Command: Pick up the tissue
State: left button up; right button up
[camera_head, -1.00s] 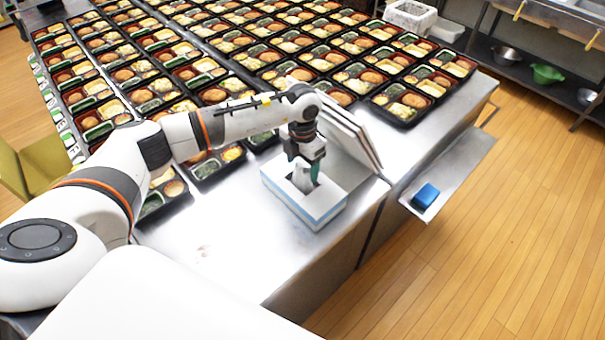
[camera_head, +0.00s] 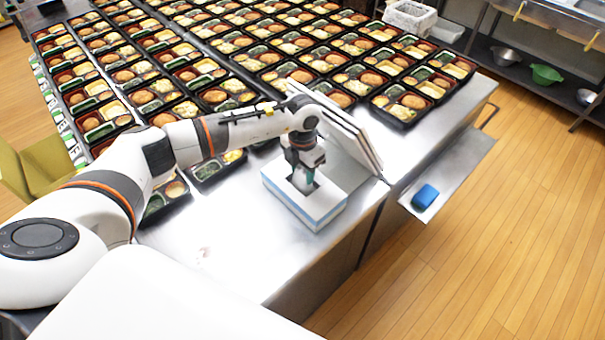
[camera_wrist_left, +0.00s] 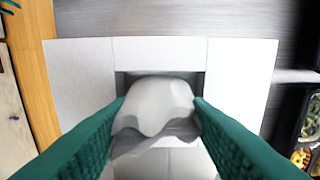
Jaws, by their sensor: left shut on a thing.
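The tissue (camera_wrist_left: 155,108) is white and grey and stands up out of the dark opening of the tissue box, seen in the left wrist view. The white tissue box (camera_head: 318,210) with a pale blue band sits on the metal table; its top also shows in the left wrist view (camera_wrist_left: 75,90). My left gripper (camera_head: 303,184) points down at the box opening. Its green fingers (camera_wrist_left: 158,112) are shut on the tissue, one on each side, in the left wrist view. In the head view the gripper hides most of the tissue. My right gripper is not in view.
Several bento trays (camera_head: 400,103) fill the back of the metal table (camera_head: 225,245). Upright panels (camera_head: 345,135) stand right behind the box. A blue item (camera_head: 425,196) lies on a side shelf at the right. The table front left of the box is clear.

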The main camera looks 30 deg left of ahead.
pick_arm(q)
notch_tip(320, 180, up, 18)
jog(key=b, duration=0.4)
jog(key=shift+b, duration=0.35)
